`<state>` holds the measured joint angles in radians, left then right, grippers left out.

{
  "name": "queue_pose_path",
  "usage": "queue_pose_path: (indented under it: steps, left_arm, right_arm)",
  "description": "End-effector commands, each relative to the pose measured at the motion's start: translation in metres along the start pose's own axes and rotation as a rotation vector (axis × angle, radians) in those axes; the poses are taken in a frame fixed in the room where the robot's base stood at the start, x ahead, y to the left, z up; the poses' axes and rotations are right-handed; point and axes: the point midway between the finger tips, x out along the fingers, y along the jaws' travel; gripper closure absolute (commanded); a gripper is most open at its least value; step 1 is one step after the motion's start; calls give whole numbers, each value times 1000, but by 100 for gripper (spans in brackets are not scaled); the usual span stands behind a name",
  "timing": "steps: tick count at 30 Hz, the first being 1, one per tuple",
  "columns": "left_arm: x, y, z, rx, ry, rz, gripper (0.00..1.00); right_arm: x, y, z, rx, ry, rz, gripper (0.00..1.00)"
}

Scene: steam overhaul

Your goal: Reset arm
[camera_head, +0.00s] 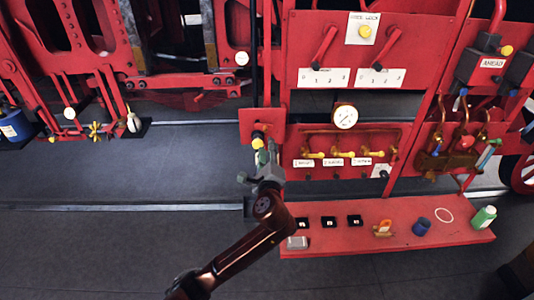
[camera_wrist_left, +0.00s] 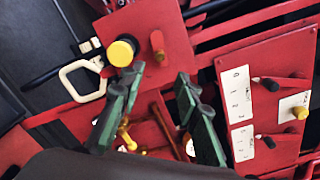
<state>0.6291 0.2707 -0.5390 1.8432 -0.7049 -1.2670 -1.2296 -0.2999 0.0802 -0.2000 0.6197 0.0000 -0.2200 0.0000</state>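My left arm (camera_head: 235,250) reaches up from the bottom of the head view. My left gripper (camera_head: 264,160) is in front of the red panel, near a yellow knob (camera_head: 257,143) on a small red box. In the left wrist view the two green fingers of the left gripper (camera_wrist_left: 158,85) stand apart with nothing held between them. A yellow knob (camera_wrist_left: 122,52) shows just beyond the left finger; contact cannot be told. A dark piece of my right arm shows at the bottom right of the head view; its gripper is out of view.
A red shelf (camera_head: 330,235) carries small black boxes, a padlock-like orange item (camera_head: 383,229), a blue cup (camera_head: 421,226) and a green bottle (camera_head: 483,217). Above it are a gauge (camera_head: 344,116), yellow valve handles and levers (camera_head: 325,47). The grey floor at left (camera_head: 130,180) is clear.

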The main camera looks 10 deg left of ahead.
Motion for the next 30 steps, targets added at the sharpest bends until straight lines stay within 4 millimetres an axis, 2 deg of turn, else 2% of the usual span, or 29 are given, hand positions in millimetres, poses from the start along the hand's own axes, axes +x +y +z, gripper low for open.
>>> queue_pose_path:
  steps: [3, 6, 22, 23, 26, 29, 30]
  left_arm:
    - [-14, 0, -1, -1, 1, -1, 70]
    - [-20, 0, 0, 0, 0, -1, 70]
    - [-20, 4, -3, -2, 4, 5, 70]
    - [-18, 9, -6, -4, 8, 11, 70]
    - [-8, 38, -25, -22, 37, 47, 70]
    - [7, 89, -57, -62, 85, 112, 70]
    - [13, 114, -72, -82, 107, 142, 70]
  right_arm:
    - [0, 0, 0, 0, 0, 0, 60]
    - [0, 0, 0, 0, 0, 0, 60]
    - [1, 0, 0, 0, 0, 0, 60]
    - [2, -1, 0, 0, 0, 0, 60]
    - [7, -1, 0, 1, 0, -1, 60]
    - [15, -1, 2, 1, 0, -1, 60]
    - [19, -1, 2, 1, -1, -1, 60]
